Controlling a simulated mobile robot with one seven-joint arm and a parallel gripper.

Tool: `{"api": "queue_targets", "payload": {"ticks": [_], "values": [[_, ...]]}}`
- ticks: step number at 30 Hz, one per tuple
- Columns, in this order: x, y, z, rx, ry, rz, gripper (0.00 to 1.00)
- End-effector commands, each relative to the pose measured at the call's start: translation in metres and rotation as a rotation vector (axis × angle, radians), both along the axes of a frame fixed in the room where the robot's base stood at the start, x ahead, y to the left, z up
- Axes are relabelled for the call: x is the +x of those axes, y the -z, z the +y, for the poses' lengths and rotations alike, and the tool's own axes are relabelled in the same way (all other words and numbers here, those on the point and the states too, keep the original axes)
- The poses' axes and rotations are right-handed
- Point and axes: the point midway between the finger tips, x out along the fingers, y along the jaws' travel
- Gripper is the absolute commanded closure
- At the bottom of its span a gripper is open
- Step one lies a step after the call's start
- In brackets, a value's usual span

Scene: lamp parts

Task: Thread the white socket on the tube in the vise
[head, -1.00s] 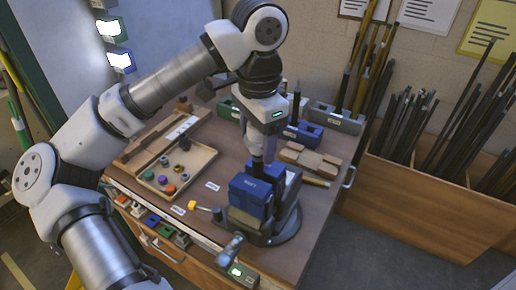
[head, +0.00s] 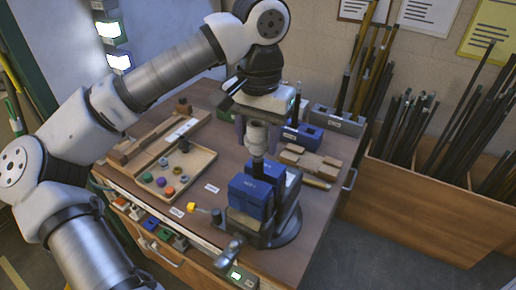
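The blue vise (head: 250,194) stands near the front right of the workbench. A dark tube (head: 258,167) rises upright between its jaws. The white socket (head: 257,138) sits at the top of the tube, in line with it; how far it is threaded cannot be seen. My gripper (head: 257,132) points down over the socket. Its two grey fingers stand apart on the left and right of the socket, with gaps visible, so it looks open. The top of the socket is hidden under the gripper body.
A wooden tray (head: 205,158) with small coloured parts lies to the left. Blue and grey bins (head: 340,119) stand behind. A wooden block (head: 310,162) lies right of the vise. Dark rods (head: 410,125) stand in a wooden crate at the right.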

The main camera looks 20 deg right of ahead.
Motion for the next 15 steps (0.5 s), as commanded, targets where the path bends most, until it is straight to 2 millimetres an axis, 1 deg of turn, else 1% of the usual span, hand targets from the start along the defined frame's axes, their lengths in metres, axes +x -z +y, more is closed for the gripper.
{"api": "queue_targets", "payload": {"ticks": [1, 6, 7, 11, 12, 15], "values": [[-0.0005, 0.0002, -0.0005, -0.001, 0.002, 0.001, 0.65], [-0.0007, 0.0003, -0.0006, -0.001, 0.005, 0.002, 0.87], [-0.0007, 0.0004, -0.0006, -0.001, 0.011, 0.002, 0.90], [-0.0008, 0.0013, -0.0009, -0.003, 0.122, 0.003, 0.90], [-0.0006, 0.0007, -0.0007, -0.002, 0.126, 0.002, 0.50], [-0.0005, 0.0007, -0.0005, -0.001, 0.123, 0.001, 0.37]]}}
